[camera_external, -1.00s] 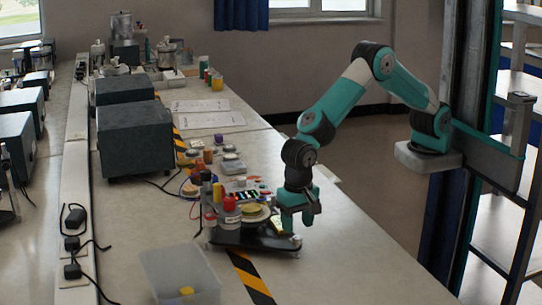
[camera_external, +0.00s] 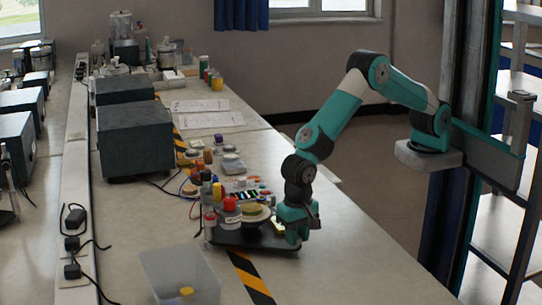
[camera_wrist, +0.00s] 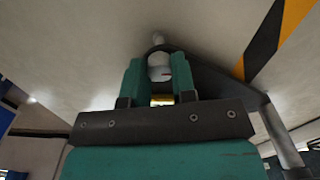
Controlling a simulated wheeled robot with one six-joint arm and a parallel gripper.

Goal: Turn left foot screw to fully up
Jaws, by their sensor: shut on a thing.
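A black base plate (camera_external: 262,241) with rounded corners stands on the bench and carries round parts and bottles. My gripper (camera_external: 297,233) is low at the plate's right corner in the external view, pointing down. The dark plate (camera_wrist: 215,87) extends to the right from the screw. In the external view my gripper hides the screw.
A clear plastic bin (camera_external: 205,284) stands in front of the plate. Black-and-yellow tape (camera_external: 250,277) runs along the bench. Small jars and bottles crowd the area behind the plate, and a dark grey box (camera_external: 135,139) stands at left. The bench front right is clear.

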